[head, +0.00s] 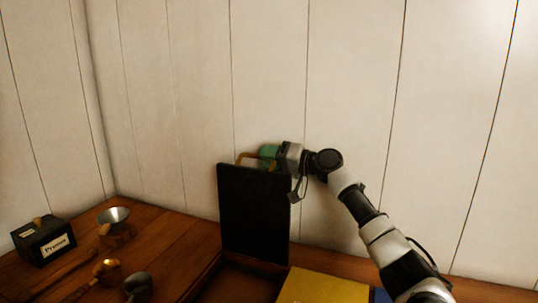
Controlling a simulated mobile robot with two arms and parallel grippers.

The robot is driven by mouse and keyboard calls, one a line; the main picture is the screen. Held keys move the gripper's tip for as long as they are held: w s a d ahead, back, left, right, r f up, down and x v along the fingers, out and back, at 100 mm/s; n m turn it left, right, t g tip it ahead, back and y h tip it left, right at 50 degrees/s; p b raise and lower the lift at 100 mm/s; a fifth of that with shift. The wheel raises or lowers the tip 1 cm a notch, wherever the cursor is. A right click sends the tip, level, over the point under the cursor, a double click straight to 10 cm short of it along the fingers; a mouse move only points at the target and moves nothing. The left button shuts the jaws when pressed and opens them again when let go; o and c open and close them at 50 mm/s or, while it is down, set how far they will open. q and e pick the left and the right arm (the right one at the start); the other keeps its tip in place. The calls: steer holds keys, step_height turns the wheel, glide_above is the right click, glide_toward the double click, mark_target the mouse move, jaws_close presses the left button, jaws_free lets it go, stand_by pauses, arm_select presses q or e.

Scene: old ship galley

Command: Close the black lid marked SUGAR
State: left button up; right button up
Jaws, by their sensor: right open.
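The black lid (254,215) stands upright, open, at the back edge of a wooden box (238,286) whose dark inside shows below it. No SUGAR marking shows on the face turned to me. My right gripper (266,157) is at the lid's top edge, open, reaching in from the right. Its fingers are partly hidden behind the lid, and I cannot tell whether they touch it. A green part and a brownish bent bar show there at the lid's top. My left gripper is not in view.
A black box with a white label (45,240) stands at the far left. A metal funnel-like cup (114,217), a brass scoop (106,270) and a dark rounded thing (139,286) are left of the lid. A yellow box (323,287) is at the right. A plank wall (180,120) rises behind.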

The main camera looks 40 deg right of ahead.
jaws_close()
stand_by(0.4)
steer(key=shift+s+a+f+b, duration=0.1)
steer(key=shift+a+b, duration=0.2)
steer(key=s+a+f+n+b, duration=0.1)
steer(key=s+a+n+b, duration=0.1)
steer(key=a, duration=0.6)
steer(key=s+a+f+n+b, duration=0.2)
steer(key=s+a+n, duration=0.3)
steer(key=a, duration=0.3)
steer(key=shift+s+f+b, duration=0.2)
steer(key=shift+s+b, duration=0.5)
steer(key=shift+b, duration=0.15)
steer(key=shift+a, duration=0.1)
